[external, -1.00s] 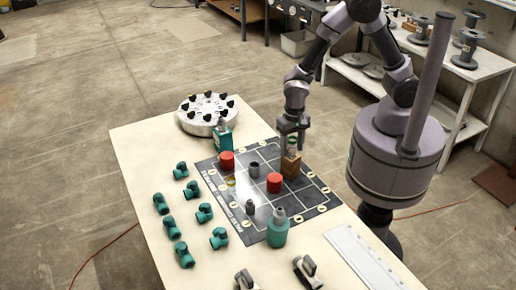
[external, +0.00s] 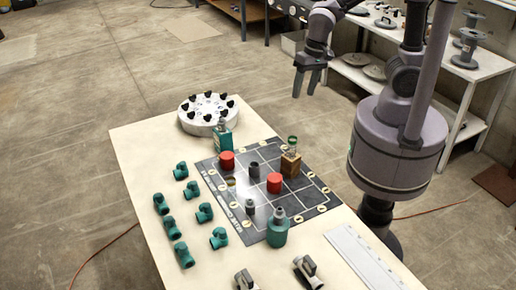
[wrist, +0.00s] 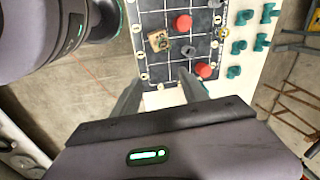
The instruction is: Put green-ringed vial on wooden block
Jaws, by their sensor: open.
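The green-ringed vial (external: 292,143) stands upright on the wooden block (external: 290,165), on the dark gridded mat (external: 262,215). In the wrist view the wooden block (wrist: 155,42) shows from above, with the vial's green ring (wrist: 162,43) on it. My gripper (external: 305,92) is open and empty, raised well above and behind the block, apart from the vial. Its fingers also show in the wrist view (wrist: 160,95).
Two red cylinders (external: 227,160) (external: 274,182) and a dark grey fitting (external: 254,170) stand on the mat. Teal bottles (external: 277,228) (external: 222,137) stand at its edges. Several teal pipe fittings (external: 173,228) lie at left. A white round carousel (external: 207,110) sits at the far corner.

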